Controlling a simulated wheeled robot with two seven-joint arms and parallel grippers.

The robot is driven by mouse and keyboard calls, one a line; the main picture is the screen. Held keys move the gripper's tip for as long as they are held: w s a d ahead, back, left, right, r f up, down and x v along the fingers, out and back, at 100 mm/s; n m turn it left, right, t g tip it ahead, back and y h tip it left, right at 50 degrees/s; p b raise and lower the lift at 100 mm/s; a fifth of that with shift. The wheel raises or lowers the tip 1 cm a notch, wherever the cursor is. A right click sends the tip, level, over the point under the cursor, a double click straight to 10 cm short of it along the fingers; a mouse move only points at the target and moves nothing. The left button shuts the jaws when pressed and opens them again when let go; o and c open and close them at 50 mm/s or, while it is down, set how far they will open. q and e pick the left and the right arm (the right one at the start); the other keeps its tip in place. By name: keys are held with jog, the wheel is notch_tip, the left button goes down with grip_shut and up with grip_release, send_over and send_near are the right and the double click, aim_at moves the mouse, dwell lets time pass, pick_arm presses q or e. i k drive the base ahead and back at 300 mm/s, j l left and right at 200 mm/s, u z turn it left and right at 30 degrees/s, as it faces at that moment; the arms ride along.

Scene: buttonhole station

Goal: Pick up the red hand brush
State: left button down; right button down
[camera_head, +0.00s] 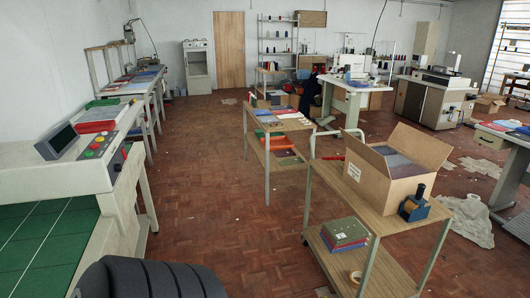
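I cannot make out a red hand brush for certain. A flat red item (100,117) lies on the machine at the left, beside a green one. Neither of my grippers is in view.
A crumpled cloth (468,219) lies on the floor at right. Open floor (215,190) runs between the left machine and trolleys.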

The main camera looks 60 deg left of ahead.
aim_at(342, 158)
jog(key=i+j+u, duration=0.1)
jog(key=j+u, duration=0.15)
jog(key=i+j+u, duration=0.1)
jog(key=j+u, duration=0.15)
jog(key=j, duration=0.2)
jog(key=i+j+u, duration=0.2)
jog(key=j, duration=0.15)
jog(key=i+j+u, duration=0.1)
jog(key=j+u, duration=0.15)
jog(key=i+j, duration=0.2)
jog(key=j, duration=0.15)
jog(key=l+u, duration=0.15)
jog(key=u, duration=3.3)
jog(key=i+u, duration=0.1)
jog(key=u, duration=1.55)
jog(key=z, duration=3.25)
jog(key=k+l, duration=0.05)
